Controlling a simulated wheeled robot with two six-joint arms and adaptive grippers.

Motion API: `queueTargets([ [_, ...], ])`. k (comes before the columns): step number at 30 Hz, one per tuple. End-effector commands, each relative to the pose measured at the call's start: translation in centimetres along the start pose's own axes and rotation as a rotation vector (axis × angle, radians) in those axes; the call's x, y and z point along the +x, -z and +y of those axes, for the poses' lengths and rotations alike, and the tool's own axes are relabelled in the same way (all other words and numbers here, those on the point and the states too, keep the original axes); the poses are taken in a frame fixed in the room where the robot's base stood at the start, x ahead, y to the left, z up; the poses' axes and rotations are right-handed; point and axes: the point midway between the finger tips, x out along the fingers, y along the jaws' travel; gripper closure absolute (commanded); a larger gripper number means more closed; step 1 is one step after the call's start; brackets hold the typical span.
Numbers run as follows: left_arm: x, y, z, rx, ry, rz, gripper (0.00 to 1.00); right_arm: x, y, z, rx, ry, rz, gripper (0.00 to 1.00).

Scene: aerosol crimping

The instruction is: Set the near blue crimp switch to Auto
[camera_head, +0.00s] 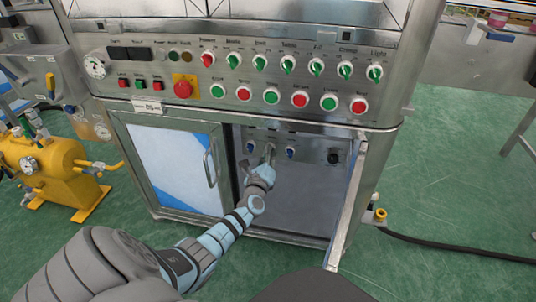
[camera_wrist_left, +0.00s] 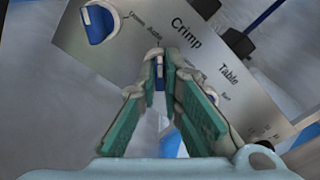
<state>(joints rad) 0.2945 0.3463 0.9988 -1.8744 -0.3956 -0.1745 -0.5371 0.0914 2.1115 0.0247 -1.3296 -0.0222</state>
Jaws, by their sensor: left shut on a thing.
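My left gripper (camera_head: 268,158) reaches through the open cabinet doorway to the small switch panel inside. In the left wrist view its green-padded fingers (camera_wrist_left: 161,78) are closed around a small blue crimp switch (camera_wrist_left: 159,58) with a pale stripe. The switch is mostly hidden between the fingertips; the word "Crimp" is printed beside it. Its exact setting cannot be read. A second blue switch (camera_wrist_left: 97,22) with a white pointer sits at upper left, near small lettering that includes "Auto". My right gripper is not in view.
Other blue switches (camera_head: 250,147) and (camera_head: 290,152) flank my gripper, with a black knob (camera_head: 333,156) to the right. The open cabinet door (camera_head: 348,205) stands close on the right. A control panel (camera_head: 140,72) is above; a yellow tank (camera_head: 45,165) stands at left.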

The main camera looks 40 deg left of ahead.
Motion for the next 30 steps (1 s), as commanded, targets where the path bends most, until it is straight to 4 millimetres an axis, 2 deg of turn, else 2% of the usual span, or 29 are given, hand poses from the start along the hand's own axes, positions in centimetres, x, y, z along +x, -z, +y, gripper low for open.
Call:
queueTargets([
  [9,-0.05,0.07,0.11,-0.082,-0.002,0.001,1.00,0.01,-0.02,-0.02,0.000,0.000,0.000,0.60],
  [21,-0.05,0.08,0.11,-0.090,-0.002,0.001,1.00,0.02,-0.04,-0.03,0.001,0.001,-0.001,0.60],
  [22,-0.05,0.08,0.11,-0.090,-0.002,0.001,0.91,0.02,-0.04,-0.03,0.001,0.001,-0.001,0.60],
  [25,-0.04,0.07,0.10,-0.090,-0.002,0.001,0.75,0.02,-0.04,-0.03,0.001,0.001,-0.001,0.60],
  [30,-0.03,0.04,0.05,-0.089,-0.001,0.001,0.72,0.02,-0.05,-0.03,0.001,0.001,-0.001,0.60],
])
